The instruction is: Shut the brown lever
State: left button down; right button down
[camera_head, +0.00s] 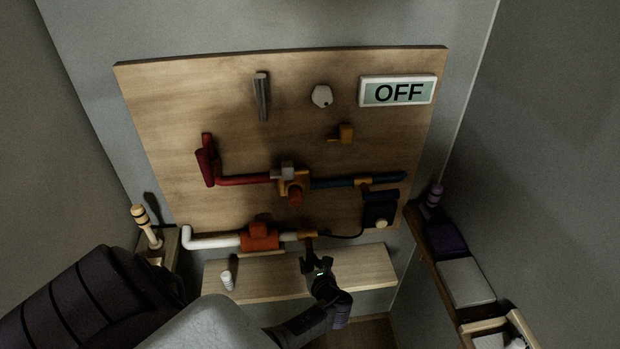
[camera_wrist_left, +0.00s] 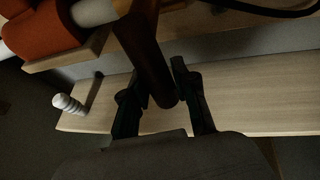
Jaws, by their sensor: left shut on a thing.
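The brown lever (camera_wrist_left: 146,58) hangs down from the lower pipe, slightly slanted in the left wrist view. In the head view only a small dark part of the lever (camera_head: 309,242) shows below the orange fitting (camera_head: 307,234). My left gripper (camera_head: 315,260) is at the lever's lower end. In the left wrist view its two fingers (camera_wrist_left: 158,88) stand on either side of the lever, shut on it. The lever's free end shows between the fingers. My right gripper is not in view.
An orange-red valve block (camera_head: 260,238) and white pipe (camera_head: 212,240) are left of the lever. A wooden shelf (camera_head: 255,278) lies below, with a small white ribbed peg (camera_head: 228,280). A black box (camera_head: 380,209) with a cable is at right. The display (camera_head: 397,91) reads OFF.

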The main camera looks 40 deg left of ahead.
pick_arm(q)
jog(key=c, duration=0.9)
grip_release()
jog(key=shift+a, duration=0.15)
jog(key=shift+o, duration=0.2)
jog(key=v, duration=1.2)
